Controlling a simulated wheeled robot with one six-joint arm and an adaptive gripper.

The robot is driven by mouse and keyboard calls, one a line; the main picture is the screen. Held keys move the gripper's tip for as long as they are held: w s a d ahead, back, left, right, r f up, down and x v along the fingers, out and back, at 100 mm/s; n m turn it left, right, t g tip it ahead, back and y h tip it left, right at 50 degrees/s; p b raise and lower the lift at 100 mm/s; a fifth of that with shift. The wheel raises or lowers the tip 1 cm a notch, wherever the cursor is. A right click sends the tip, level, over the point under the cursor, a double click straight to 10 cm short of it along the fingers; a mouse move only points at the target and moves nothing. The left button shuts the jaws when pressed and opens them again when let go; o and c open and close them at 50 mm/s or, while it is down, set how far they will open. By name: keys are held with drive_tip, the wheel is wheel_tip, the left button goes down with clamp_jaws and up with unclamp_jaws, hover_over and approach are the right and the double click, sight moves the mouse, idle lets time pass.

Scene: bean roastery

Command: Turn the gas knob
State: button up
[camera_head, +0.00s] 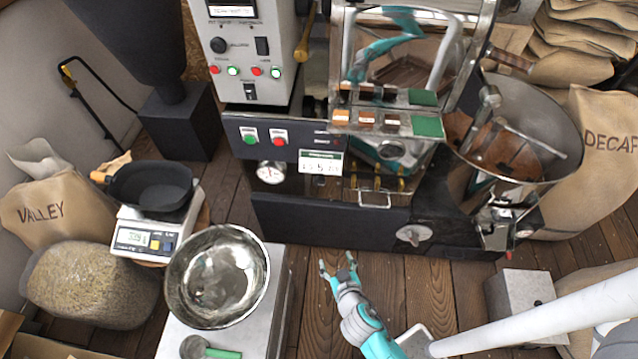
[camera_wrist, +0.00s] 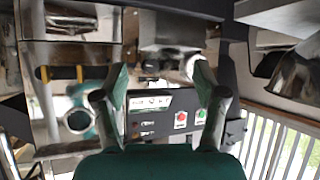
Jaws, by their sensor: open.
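A silver, wing-shaped knob (camera_head: 413,235), which looks like the gas knob, sits low on the black front of the roaster (camera_head: 330,226), right of a small metal handle. My gripper (camera_head: 338,263) is open and empty, in front of the roaster, to the left of the knob and apart from it. In the wrist view my gripper (camera_wrist: 160,82) shows two spread fingers with nothing between them in contact. The wrist view is turned over, and I cannot make out the knob for certain there.
A control box (camera_head: 240,50) with a black dial and lit buttons stands at the back. A steel bowl (camera_head: 183,290) and a scale (camera_head: 133,238) with a black pan are on the left. A round cooling tray (camera_head: 560,125) is on the right. Wooden floor is clear below the knob.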

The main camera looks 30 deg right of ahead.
drive_tip(key=w+d+m+h, duration=0.2)
drive_tip(key=w, duration=0.8)
drive_tip(key=m+h, duration=0.2)
drive_tip(key=h, duration=0.1)
approach(319, 184)
drive_tip(key=shift+g, duration=0.3)
drive_tip(key=x, duration=1)
drive_tip(key=shift+w+r, duration=0.25)
drive_tip(key=c, duration=1.1)
